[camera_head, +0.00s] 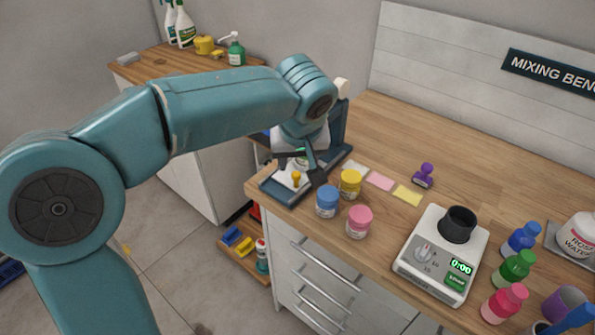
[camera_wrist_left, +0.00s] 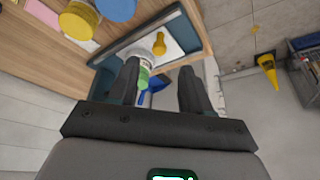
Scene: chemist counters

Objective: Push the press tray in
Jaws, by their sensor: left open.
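The press tray (camera_head: 272,190) is a dark blue tray with a white surface and a small yellow knob (camera_head: 296,178), at the left end of the wooden counter. It sticks out toward the counter's front left corner from the dark press frame (camera_head: 338,125), partly hidden by my arm. In the left wrist view the tray's dark rim (camera_wrist_left: 197,28) and the yellow knob (camera_wrist_left: 159,44) show beyond the fingers. My left gripper (camera_head: 304,176) is open above the tray, close to the knob. In the left wrist view its two fingers (camera_wrist_left: 160,75) are apart, with nothing clearly held.
Blue (camera_head: 327,201), yellow (camera_head: 350,183) and pink (camera_head: 358,221) jars stand just right of the tray. A scale (camera_head: 440,262) with a black cup, a purple stamp (camera_head: 424,175) and coloured bottles (camera_head: 514,268) are further right. The middle back of the counter is clear.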

